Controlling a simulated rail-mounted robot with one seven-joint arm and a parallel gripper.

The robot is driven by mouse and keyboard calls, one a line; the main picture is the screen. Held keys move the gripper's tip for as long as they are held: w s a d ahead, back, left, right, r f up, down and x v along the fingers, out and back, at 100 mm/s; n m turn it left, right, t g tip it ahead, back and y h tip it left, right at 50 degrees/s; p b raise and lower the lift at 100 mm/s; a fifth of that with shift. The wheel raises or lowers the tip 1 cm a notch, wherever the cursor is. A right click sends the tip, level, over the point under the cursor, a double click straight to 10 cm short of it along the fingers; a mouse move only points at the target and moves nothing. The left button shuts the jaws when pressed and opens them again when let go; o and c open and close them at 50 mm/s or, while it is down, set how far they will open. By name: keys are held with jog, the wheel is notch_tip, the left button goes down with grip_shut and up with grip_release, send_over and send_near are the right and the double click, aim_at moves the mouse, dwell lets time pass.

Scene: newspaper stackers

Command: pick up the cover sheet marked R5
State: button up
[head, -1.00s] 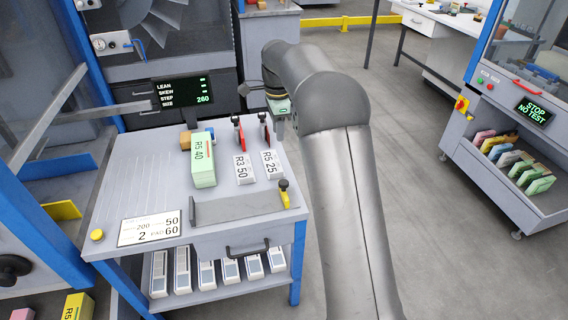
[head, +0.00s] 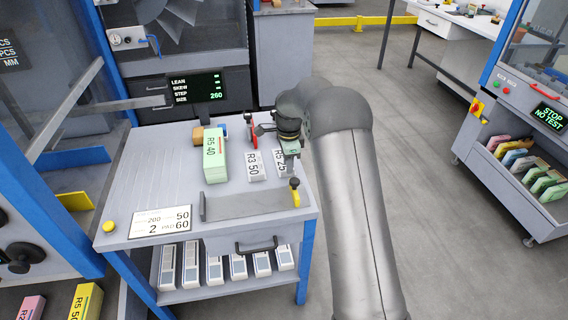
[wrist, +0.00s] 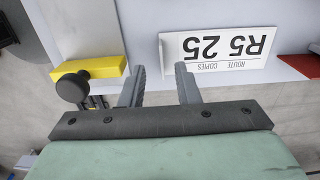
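The white cover sheet marked R5 25 (head: 279,162) lies at the right of the grey bench top, partly hidden behind my gripper. In the wrist view the R5 25 sheet (wrist: 217,50) appears upside down, just beyond the fingers and to their right. My gripper (wrist: 160,80) is open and empty, its two dark fingers apart. In the head view my gripper (head: 292,152) is at the sheet's right edge; I cannot tell its exact height. A green bundle marked R5 40 (head: 214,158) stands left of it.
A white sheet marked R3 50 (head: 254,166) lies between the bundle and R5 25. The bench's left side (head: 165,165) is clear.

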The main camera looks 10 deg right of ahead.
jog(key=shift+w+f, duration=0.1)
jog(key=shift+f, duration=1.45)
grip_shut()
